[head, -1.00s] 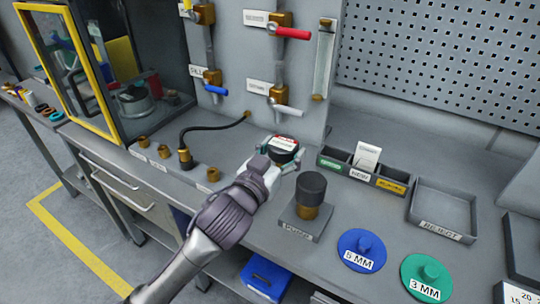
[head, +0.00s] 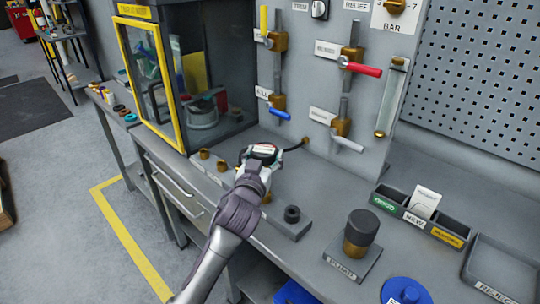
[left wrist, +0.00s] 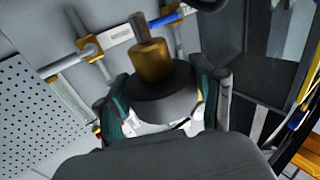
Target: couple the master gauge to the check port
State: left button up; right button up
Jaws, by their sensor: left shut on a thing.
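My left gripper (head: 260,161) is shut on a round dark gauge with a white and red label (head: 264,150), taken to be the master gauge. It holds the gauge above the row of brass fittings on the bench. In the left wrist view the gripper's teal-lined fingers (left wrist: 161,107) clasp the dark gauge body (left wrist: 155,92), and a brass stem (left wrist: 151,62) sticks out of it. I cannot read which fitting is the check port. My right gripper is out of view.
Brass fittings (head: 221,165) stand left of the gripper; another brass fitting (head: 266,197) shows partly beneath it. A grey block with a black ring (head: 292,214) and a black-capped brass piece (head: 361,230) stand to the right. The valve panel (head: 300,75) rises behind, the yellow-framed cabinet (head: 150,85) at left.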

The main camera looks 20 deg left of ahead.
pick_arm(q)
jog(key=shift+f+b, duration=2.05)
jog(key=shift+f, duration=0.8)
jog(key=shift+p, duration=0.55)
jog(key=shift+f+b, duration=1.15)
jog(key=shift+f, duration=0.5)
jog(key=o, duration=1.5)
jog(key=shift+o, duration=0.2)
jog(key=shift+f, duration=0.1)
jog(key=shift+s, duration=0.15)
